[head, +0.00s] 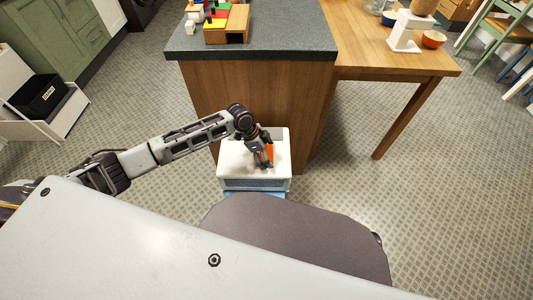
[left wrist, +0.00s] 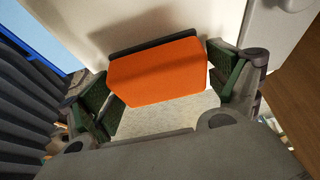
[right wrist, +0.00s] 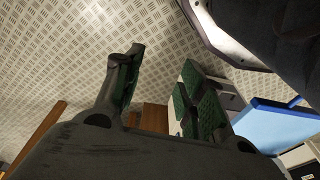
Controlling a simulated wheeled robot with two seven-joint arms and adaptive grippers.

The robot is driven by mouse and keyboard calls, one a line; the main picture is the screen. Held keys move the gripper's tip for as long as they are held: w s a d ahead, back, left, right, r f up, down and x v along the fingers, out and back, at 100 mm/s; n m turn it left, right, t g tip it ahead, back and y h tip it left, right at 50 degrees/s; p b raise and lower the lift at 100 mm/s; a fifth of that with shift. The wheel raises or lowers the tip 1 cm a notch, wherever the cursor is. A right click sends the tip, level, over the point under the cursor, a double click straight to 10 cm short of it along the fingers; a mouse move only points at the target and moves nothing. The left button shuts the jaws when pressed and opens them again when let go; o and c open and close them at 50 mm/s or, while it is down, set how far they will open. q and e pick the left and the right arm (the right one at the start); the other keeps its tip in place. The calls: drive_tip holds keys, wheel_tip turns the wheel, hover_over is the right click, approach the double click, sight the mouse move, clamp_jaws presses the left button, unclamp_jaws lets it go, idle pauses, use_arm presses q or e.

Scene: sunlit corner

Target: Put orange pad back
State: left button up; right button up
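The orange pad (head: 269,153) shows at my left gripper, over the top of the white box (head: 231,161). In the left wrist view the orange pad (left wrist: 157,74) fills the space between the fingers of my left gripper (left wrist: 162,88), with a dark strip along its far edge. Both green-lined fingers appear to touch its sides. A shadow falls on the white surface beyond it. Whether the pad touches the box top is unclear. My right gripper (right wrist: 155,95) is open and empty in its wrist view, with floor behind it.
The wooden counter (head: 240,95) with a dark top stands right behind the white box. Colored blocks and a wooden tray (head: 238,22) sit on it. A wooden table (head: 395,65) joins it at the right. A black bin (head: 38,96) is at the left. Floor is clear on both sides.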

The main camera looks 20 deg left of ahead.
use_arm(q)
drive_tip(key=shift+r, duration=0.1)
idle(0.4)
drive_tip(key=shift+a+r, duration=0.1)
drive_tip(key=shift+r, duration=0.25)
drive_tip(key=shift+p+v, duration=1.5)
drive_tip(key=shift+v, duration=4.2)
use_arm(e)
wheel_tip(320, 180, down, 9)
drive_tip(key=d, duration=0.2)
drive_tip(key=shift+s+t, duration=0.3)
drive_tip(key=shift+s, duration=0.1)
drive_tip(key=shift+d, duration=0.1)
